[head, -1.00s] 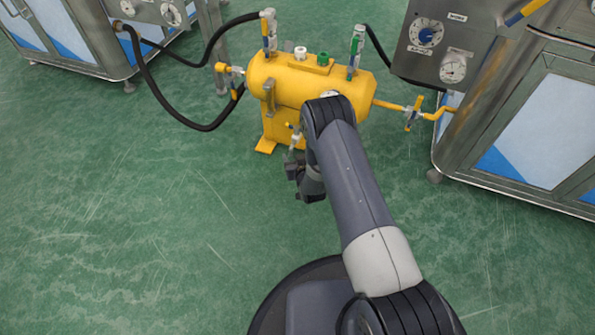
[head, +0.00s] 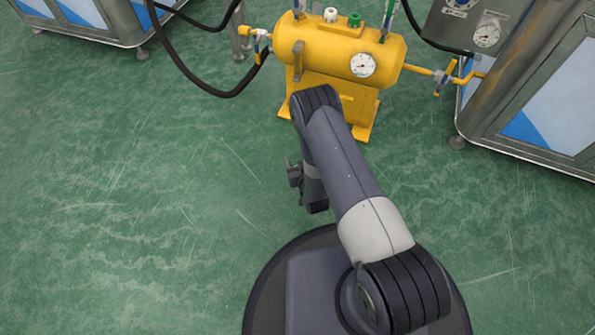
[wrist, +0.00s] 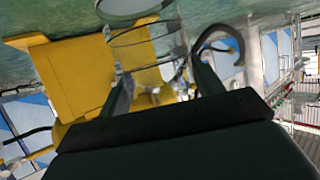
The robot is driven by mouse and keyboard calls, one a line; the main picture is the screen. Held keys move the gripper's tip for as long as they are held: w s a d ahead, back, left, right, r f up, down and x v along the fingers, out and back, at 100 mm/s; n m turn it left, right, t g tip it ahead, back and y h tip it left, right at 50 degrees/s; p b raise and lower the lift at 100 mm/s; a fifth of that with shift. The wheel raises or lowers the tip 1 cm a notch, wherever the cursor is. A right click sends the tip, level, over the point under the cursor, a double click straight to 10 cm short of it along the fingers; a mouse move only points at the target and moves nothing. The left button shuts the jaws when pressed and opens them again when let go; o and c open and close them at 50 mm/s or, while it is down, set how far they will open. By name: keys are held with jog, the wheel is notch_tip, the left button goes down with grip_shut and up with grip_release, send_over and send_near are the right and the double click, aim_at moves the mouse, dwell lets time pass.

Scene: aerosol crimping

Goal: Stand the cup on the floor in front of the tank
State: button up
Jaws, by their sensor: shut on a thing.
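The yellow tank (head: 322,52) stands on its base on the green floor, beyond my arm in the head view. It shows tilted over in the wrist view (wrist: 72,78). My gripper (wrist: 162,68) is shut on the clear cup (wrist: 148,42), which is see-through with thin rings around it. The cup sits between the two fingers at the top of the wrist view, and its upper part in that picture is cut off. In the head view, my arm hides the cup and the fingers. I cannot tell the cup's height above the floor.
Black hoses (head: 228,92) curve to the tank from the left. A yellow pipe with a valve (head: 440,77) runs right to a steel cabinet (head: 535,105). Another cabinet (head: 85,22) stands at back left. Open green floor (head: 130,200) lies left and in front of the tank.

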aim_at(296, 164)
notch_tip(296, 164, down, 6)
jog(key=shift+r+b, duration=0.1)
jog(key=shift+b, duration=1)
jog(key=o, duration=1.4)
